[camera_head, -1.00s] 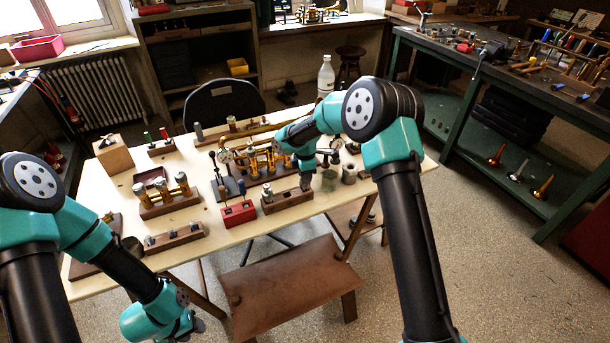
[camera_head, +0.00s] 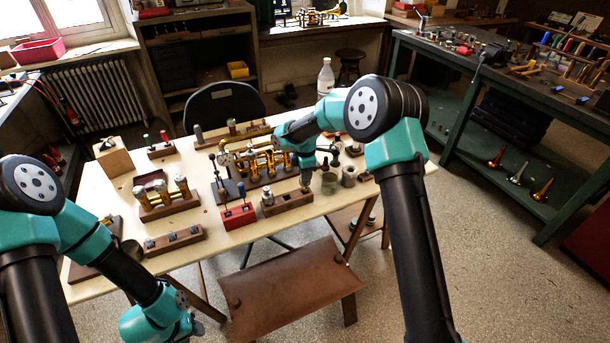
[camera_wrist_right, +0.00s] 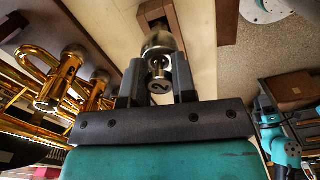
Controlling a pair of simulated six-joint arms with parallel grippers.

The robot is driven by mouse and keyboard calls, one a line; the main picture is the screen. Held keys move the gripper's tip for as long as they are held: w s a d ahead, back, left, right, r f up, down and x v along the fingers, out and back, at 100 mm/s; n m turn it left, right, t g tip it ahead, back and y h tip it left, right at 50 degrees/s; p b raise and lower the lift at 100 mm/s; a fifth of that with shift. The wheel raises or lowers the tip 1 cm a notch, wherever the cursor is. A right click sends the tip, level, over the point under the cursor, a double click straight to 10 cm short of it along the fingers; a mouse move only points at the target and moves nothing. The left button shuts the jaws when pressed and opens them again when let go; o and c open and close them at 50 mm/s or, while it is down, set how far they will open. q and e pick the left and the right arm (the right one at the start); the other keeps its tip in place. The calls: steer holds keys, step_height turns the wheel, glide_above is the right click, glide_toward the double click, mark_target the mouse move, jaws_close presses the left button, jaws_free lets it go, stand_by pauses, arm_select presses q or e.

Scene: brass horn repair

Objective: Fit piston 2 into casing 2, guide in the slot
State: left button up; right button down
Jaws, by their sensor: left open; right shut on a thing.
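Piston 2 (camera_wrist_right: 159,77), a silver cylinder with a "2" on its end, is between the closed jaws of my right gripper (camera_wrist_right: 158,88). In the head view that gripper (camera_head: 306,184) is at the right end of a wooden block (camera_head: 289,202). Whether the piston still touches the block is unclear. The brass horn's valve casings (camera_head: 268,166) stand upright just behind and left of the gripper; brass casings also show at left in the right wrist view (camera_wrist_right: 62,82). Casing 2's slot and the piston's guide cannot be made out. My left gripper (camera_head: 193,327) is open and empty, low in front of the table.
A silver part (camera_head: 267,196) stands at the block's left end. A red block (camera_head: 238,215) is left of it. Grey-green pots (camera_head: 329,183) stand close to the right. A wooden stand with brass cylinders (camera_head: 166,203) is further left. Bare tabletop shows between stands.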

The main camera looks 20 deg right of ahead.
steer(key=shift+r, duration=3.9)
steer(key=shift+d, duration=0.1)
steer(key=d, duration=0.1)
steer(key=d+r, duration=0.1)
steer(key=d, duration=0.1)
steer(key=shift+w+m, duration=0.2)
steer(key=shift+m, duration=0.1)
steer(key=shift+w, duration=0.1)
